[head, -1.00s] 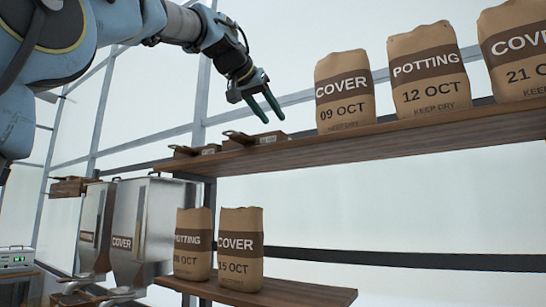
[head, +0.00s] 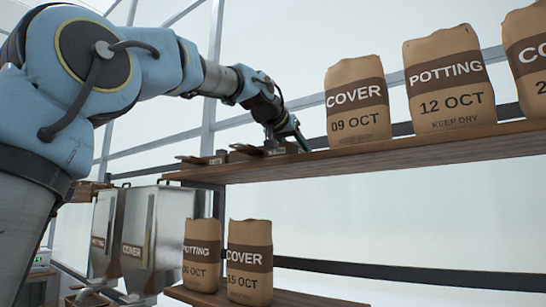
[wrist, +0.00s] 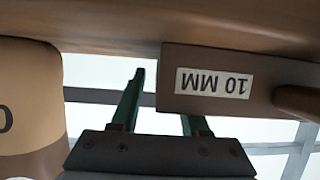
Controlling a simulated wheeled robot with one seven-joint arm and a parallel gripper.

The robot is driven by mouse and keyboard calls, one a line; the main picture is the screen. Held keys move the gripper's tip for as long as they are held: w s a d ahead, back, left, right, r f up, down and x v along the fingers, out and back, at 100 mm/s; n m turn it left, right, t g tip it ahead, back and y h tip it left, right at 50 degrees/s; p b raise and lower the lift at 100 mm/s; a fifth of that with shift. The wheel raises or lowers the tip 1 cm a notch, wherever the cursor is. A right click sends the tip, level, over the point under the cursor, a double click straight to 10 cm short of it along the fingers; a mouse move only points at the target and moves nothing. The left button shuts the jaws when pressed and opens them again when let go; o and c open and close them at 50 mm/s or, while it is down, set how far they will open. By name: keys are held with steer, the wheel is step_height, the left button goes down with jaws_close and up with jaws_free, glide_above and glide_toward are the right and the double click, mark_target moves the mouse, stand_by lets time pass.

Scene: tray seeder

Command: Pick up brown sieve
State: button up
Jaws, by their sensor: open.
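A brown sieve (wrist: 252,112) with a white "10 MM" label shows upside down in the wrist view, with a rounded brown part at its right end. In the head view, two small brown sieves lie on the upper shelf: one at the left (head: 200,159) and one nearer my gripper (head: 243,153). I cannot tell for sure which one the label belongs to. My gripper (head: 297,140) is low over the shelf, right of them. In the wrist view my gripper (wrist: 160,98) is open with green fingers; the sieve's end hides the right fingertip. Contact cannot be told.
The upper shelf (head: 400,155) also holds paper bags; the "COVER 09 OCT" bag (head: 357,100) stands close right of my gripper. Below are steel hoppers (head: 165,215) and a lower shelf (head: 285,298) with two bags (head: 250,260).

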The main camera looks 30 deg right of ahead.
steer(key=shift+w+d+f, duration=0.1)
steer(key=shift+d, duration=0.15)
steer(key=shift+c, duration=0.3)
jaws_close()
stand_by(1.0)
